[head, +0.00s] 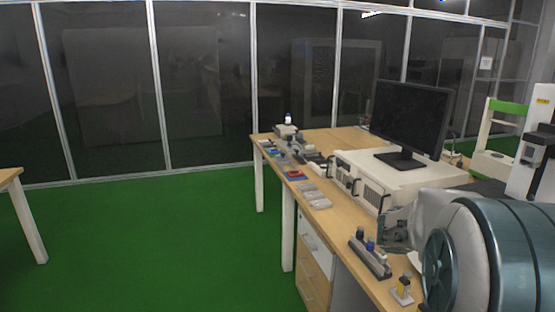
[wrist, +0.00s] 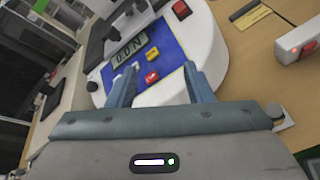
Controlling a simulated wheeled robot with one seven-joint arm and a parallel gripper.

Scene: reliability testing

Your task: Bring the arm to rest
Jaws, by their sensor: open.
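My gripper (wrist: 160,88) shows in the wrist view with its two blue-grey fingers spread apart and nothing between them. Beyond the fingertips is a white device with a blue panel (wrist: 171,56). It carries a small digital display (wrist: 129,50), a yellow button, and red buttons. I cannot tell whether the fingers touch the device. In the head view my arm is at the lower right, reaching over the wooden desk (head: 349,276). The gripper's fingertips are not clear there.
A black monitor (head: 411,115) stands on a white instrument box (head: 385,180) on the desk. Several small parts line the far end. The green floor (head: 160,240) at left is clear.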

